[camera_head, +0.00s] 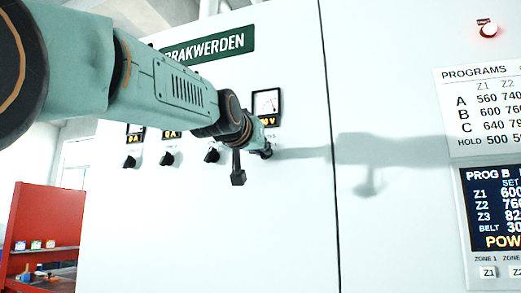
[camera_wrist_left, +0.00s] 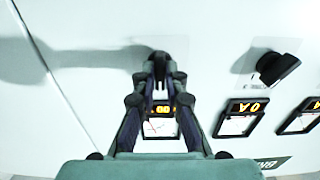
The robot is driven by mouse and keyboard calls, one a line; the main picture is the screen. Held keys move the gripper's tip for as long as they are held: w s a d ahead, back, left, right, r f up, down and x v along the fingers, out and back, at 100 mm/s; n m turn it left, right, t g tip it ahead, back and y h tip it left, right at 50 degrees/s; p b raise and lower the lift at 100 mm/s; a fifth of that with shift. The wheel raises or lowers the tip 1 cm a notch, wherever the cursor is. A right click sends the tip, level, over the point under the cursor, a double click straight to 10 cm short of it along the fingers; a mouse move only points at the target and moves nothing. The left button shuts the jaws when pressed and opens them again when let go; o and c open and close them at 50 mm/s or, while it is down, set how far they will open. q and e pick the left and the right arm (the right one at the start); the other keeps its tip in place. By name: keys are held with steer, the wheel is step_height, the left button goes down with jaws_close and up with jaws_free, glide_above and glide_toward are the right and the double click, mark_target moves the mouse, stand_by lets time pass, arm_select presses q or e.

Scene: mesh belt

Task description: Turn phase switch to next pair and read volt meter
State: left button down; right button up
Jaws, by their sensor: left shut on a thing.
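The volt meter (camera_head: 266,102) is a square white dial with a needle on the cabinet front. Its orange display below ends in "0 V"; the left part is hard to read. The phase switch (camera_head: 267,152) is a dark knob below the meter, mostly hidden by my left gripper (camera_head: 260,148). In the left wrist view, the left gripper (camera_wrist_left: 160,68) is shut on the switch at the panel. The volt meter (camera_wrist_left: 160,127) shows upside down between the fingers there, partly covered. My right gripper is not in view.
Several other black knobs (camera_head: 167,158) sit left of the switch, with amp meters showing "0 A" above some. A program board (camera_head: 484,120) and a control screen (camera_head: 493,205) are at the right. A red shelf (camera_head: 30,225) stands at lower left.

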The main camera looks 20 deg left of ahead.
arm_select(q)
steer(key=shift+s+r, duration=0.1)
steer(key=shift+r, duration=0.3)
steer(key=c, duration=1.8)
jaws_free()
steer(key=shift+c, duration=0.2)
steer(key=o, duration=0.4)
steer(key=shift+f, duration=0.3)
steer(key=shift+o, duration=0.2)
